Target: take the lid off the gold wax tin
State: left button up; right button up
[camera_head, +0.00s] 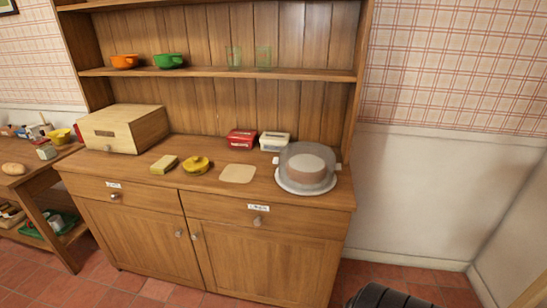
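The gold wax tin (196,166) is a small, round, yellow-gold tin on the top of the wooden dresser (225,190), left of the middle. Its lid (196,161) seems to be on it, with a small raised part on top. The tin is small in the picture, so the seam between lid and body is hard to make out. Neither my left nor my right gripper is in view.
A yellow block (164,164) lies left of the tin, and a flat beige square (238,173) lies right of it. A wooden box (125,130) stands at the left. Red (241,139) and white (274,141) boxes stand behind. A clear-domed cake (306,168) is at the right.

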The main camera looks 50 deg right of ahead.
aim_at(196, 162)
jog(key=z, duration=1.05)
jog(key=i+j, duration=0.05)
